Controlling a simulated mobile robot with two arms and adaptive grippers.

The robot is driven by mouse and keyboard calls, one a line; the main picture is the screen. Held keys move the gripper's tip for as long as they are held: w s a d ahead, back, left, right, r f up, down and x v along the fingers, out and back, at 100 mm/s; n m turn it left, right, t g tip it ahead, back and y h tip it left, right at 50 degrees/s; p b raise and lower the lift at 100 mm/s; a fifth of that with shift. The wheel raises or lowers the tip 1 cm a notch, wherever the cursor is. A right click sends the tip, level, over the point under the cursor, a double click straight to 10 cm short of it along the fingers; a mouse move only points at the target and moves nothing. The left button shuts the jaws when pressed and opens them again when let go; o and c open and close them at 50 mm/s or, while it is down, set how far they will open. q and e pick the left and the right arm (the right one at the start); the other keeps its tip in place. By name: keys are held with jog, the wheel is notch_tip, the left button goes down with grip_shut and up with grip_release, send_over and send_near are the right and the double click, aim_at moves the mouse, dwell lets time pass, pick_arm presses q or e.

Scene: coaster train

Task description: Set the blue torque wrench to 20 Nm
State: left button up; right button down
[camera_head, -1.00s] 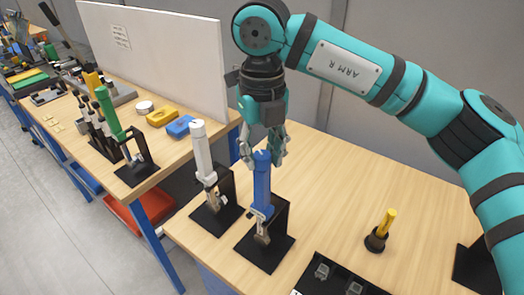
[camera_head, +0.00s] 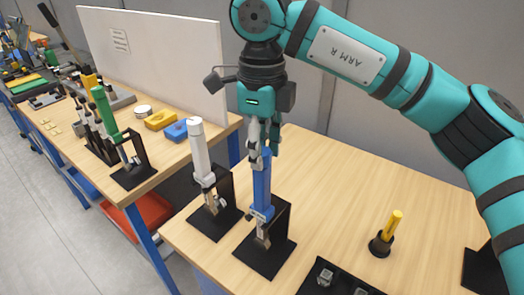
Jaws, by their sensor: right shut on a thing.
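The blue torque wrench (camera_head: 262,189) stands upright in a black stand (camera_head: 265,257) on the near wooden table. My right gripper (camera_head: 262,148) points down from above and is shut on the top end of the blue wrench. Its fingers hide part of that end, and I cannot read any setting on the wrench. My left gripper is not in view.
A white wrench (camera_head: 200,152) stands in its own stand just left of the blue one. A yellow-handled tool (camera_head: 390,228) is at the right, and a black tray (camera_head: 335,280) is at the front. A green wrench (camera_head: 106,114) stands on the left bench. The table behind is clear.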

jog(key=n, duration=0.3)
jog(key=shift+n, duration=0.4)
jog(key=n, duration=0.3)
jog(key=shift+n, duration=0.3)
jog(key=n, duration=0.3)
jog(key=shift+n, duration=2.2)
jog(key=c, duration=1)
grip_release()
jog(key=shift+o, duration=0.2)
jog(key=shift+r, duration=0.15)
